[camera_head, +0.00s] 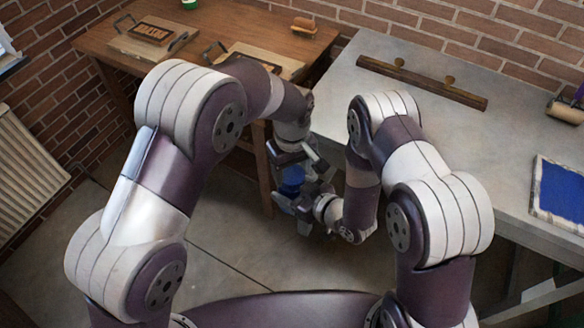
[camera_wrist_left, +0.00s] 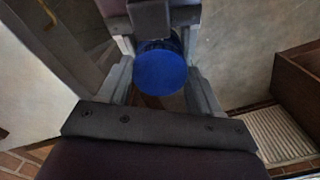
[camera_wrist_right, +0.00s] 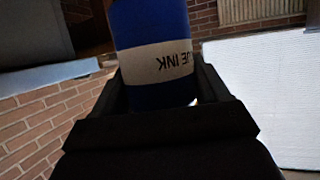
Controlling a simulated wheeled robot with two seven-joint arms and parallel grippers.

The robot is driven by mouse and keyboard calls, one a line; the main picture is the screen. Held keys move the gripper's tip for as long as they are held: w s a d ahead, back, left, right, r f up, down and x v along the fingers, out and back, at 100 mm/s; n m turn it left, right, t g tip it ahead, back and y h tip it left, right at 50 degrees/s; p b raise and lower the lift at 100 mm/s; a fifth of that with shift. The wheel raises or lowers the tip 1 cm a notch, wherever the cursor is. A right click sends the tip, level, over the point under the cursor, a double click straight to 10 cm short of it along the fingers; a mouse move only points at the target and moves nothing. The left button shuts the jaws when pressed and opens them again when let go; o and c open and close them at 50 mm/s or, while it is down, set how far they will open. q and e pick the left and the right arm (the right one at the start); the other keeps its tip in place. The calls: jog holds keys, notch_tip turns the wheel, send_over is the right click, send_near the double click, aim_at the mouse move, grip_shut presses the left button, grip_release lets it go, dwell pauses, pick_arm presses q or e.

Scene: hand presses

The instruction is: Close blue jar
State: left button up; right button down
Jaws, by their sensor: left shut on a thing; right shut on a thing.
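The blue jar (camera_head: 292,178) is held off the floor between my two grippers, in the gap between the wooden table and the grey table. My right gripper (camera_head: 300,203) is shut on its body. In the right wrist view the jar (camera_wrist_right: 158,55) has a white label band with dark letters, upside down there. My left gripper (camera_head: 300,160) comes from above and is shut on the round blue lid (camera_wrist_left: 160,71), whose flat face shows between its fingers in the left wrist view. Whether the lid sits fully on the jar is hidden.
The wooden table (camera_head: 95,42) at the back left bears framed boards. The grey table (camera_head: 345,85) on the right bears a long wooden bar (camera_head: 420,82), a roller (camera_head: 566,110) and a blue ink pad (camera_head: 560,190). Open floor lies below the grippers.

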pick_arm(q)
jog(key=shift+f, duration=0.55)
jog(key=m, duration=0.3)
dwell(0.3)
jog(key=o, duration=1)
jog(key=shift+r, duration=2.3)
